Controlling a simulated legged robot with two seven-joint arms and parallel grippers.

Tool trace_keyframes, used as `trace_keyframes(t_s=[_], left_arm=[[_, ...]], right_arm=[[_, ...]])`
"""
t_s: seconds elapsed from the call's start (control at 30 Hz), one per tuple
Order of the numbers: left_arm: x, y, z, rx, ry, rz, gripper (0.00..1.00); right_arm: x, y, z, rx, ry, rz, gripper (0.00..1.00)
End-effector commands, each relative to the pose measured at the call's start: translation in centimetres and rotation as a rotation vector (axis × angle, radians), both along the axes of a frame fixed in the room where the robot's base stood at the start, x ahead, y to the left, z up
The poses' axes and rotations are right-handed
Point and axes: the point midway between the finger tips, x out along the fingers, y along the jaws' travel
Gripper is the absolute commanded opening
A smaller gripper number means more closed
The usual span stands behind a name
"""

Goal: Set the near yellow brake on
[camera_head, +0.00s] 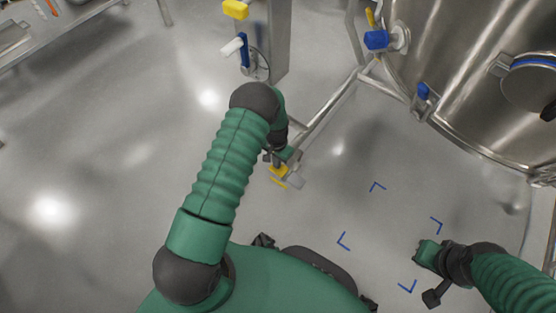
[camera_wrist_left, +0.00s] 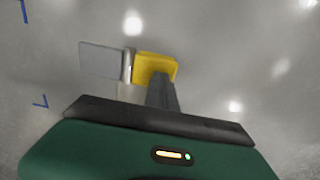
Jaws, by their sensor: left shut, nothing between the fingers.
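The near yellow brake (camera_head: 279,171) is a small yellow pedal beside a grey caster at the foot of the steel frame, low near the floor. It also shows in the left wrist view as a yellow block (camera_wrist_left: 153,67) next to a flat grey piece. My left gripper (camera_wrist_left: 161,88) is shut and empty, with its dark fingers at the near edge of the pedal; I cannot tell whether they touch it. My left arm partly covers the gripper and brake in the head view. My right gripper (camera_head: 428,256) is at lower right, away from the brake; its jaw state is unclear.
A large steel vessel (camera_head: 455,70) with blue-handled valves (camera_head: 377,40) stands at upper right. A steel frame leg (camera_head: 330,108) runs toward the brake. A post with a yellow handle (camera_head: 236,9) stands at the top. Blue corner marks (camera_head: 376,187) lie on open floor.

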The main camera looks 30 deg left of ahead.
Motion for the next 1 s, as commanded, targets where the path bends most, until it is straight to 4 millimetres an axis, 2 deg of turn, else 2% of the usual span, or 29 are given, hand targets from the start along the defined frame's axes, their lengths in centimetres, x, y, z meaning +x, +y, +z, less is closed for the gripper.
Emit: trace_keyframes(t_s=[0.1,0.5,1.0], left_arm=[[0.0,0.5,-0.5,-0.089,0.006,0.007,0.0],[0.1,0.8,-1.7,-0.082,0.007,-0.002,0.0],[0.0,0.9,-2.2,-0.081,0.009,-0.002,0.0]], right_arm=[[0.0,0.0,0.3,0.0,0.0,0.0,0.0],[0.0,0.0,0.8,0.0,0.0,0.0,0.0],[0.0,0.0,0.8,0.0,0.0,0.0,0.0]])
